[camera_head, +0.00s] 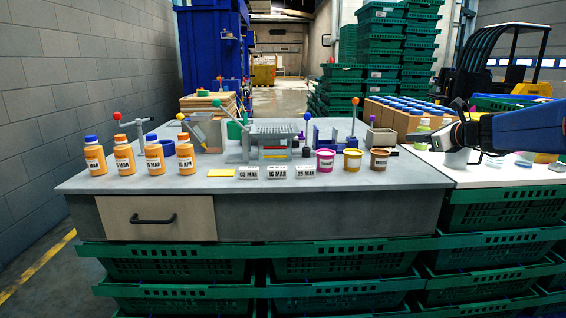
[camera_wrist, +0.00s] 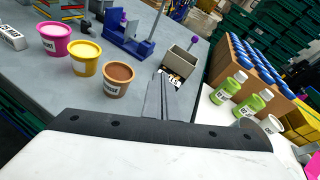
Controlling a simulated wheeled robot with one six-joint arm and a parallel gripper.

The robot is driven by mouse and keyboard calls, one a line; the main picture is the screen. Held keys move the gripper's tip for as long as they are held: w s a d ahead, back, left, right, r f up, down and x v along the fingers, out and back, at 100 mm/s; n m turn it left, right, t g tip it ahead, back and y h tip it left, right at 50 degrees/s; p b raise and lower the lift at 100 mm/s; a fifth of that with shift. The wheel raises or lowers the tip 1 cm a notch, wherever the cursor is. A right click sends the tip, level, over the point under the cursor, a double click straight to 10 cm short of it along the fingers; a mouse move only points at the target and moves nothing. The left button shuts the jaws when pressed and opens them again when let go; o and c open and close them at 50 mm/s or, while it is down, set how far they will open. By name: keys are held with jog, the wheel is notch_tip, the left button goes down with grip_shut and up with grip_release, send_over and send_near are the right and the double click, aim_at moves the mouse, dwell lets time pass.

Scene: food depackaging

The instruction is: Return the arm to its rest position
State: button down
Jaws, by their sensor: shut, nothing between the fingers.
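My arm reaches in from the right in the head view, with a blue link and a dark wrist. My gripper (camera_head: 412,137) points left above the right part of the grey workbench (camera_head: 230,192). In the wrist view my gripper (camera_wrist: 163,80) is shut and empty, its fingers together. Beyond the fingertips, a grey open bin (camera_wrist: 180,65) with small pieces inside stands on the bench. Pink (camera_wrist: 56,40), yellow (camera_wrist: 84,58) and brown (camera_wrist: 118,79) cups stand left of the fingers.
Several orange bottles (camera_head: 125,160) and date cards (camera_head: 277,172) stand on the bench, with lever fixtures behind. Green bottles (camera_wrist: 229,86) and a cardboard box of blue-capped bottles (camera_wrist: 255,75) are at the right. Green crates (camera_head: 340,263) are stacked below.

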jog(key=s+a+f+n+g, duration=0.3)
jog(key=s+a+f+n, duration=0.3)
jog(key=s, duration=0.4)
jog(key=s+a+f+n+g, duration=0.2)
jog(key=s+a+f+n, duration=0.3)
jog(key=s+a+n, duration=0.4)
jog(key=s+d+f+n+g+h, duration=0.1)
jog(key=s+f+n+g+h, duration=0.1)
jog(key=s+f+n, duration=0.5)
jog(key=s+d+f+n+g+h, duration=0.2)
jog(key=s+f+n, duration=0.5)
jog(key=s, duration=1)
jog(key=shift+d+f+h, duration=0.15)
jog(key=shift+f+h, duration=0.25)
jog(key=shift+f, duration=0.1)
